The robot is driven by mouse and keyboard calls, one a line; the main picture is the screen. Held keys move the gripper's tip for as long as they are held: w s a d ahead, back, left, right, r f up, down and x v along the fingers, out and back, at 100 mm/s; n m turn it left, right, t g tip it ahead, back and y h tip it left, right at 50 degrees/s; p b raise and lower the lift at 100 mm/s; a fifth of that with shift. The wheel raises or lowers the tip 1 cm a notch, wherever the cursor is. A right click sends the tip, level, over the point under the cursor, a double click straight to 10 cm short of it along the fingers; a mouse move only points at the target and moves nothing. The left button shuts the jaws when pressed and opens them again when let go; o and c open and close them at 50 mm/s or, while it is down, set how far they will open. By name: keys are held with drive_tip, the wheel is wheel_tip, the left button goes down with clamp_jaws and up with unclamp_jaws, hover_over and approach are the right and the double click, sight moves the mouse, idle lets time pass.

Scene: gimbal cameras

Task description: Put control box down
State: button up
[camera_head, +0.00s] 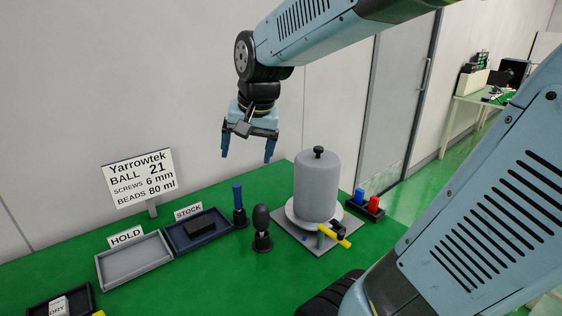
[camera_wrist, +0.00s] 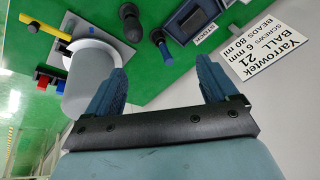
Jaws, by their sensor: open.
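A small black box (camera_head: 200,227), which looks like the control box, lies in the dark blue STOCK tray (camera_head: 181,246) on the green table. No other object in view looks like a control box. My gripper (camera_head: 246,158) is high above the table, fingers pointing down and spread apart. Nothing is between the fingers. In the wrist view my gripper (camera_wrist: 160,66) also shows open and empty, with the STOCK tray (camera_wrist: 174,30) near the top edge. The box is clear of the gripper.
A grey HOLD tray (camera_head: 133,270) adjoins the STOCK tray. A grey domed cylinder (camera_head: 316,188) stands on a plate to the right, a yellow-handled part (camera_head: 334,238) at its front. Two upright tools (camera_head: 262,230) (camera_head: 239,208) stand between. A sign (camera_head: 140,180) rises behind the trays.

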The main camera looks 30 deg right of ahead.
drive_tip(key=s+d+n+t, duration=0.1)
drive_tip(key=s+n, duration=0.1)
drive_tip(key=s, duration=0.3)
drive_tip(key=s+d+r+n, duration=0.1)
drive_tip(key=s+n, duration=0.1)
drive_tip(key=s, duration=0.4)
drive_tip(key=shift+d+r+n+t+h, duration=0.15)
drive_tip(key=shift+d+n+t+h, duration=0.1)
drive_tip(key=shift+n+t+h, duration=0.15)
idle(0.4)
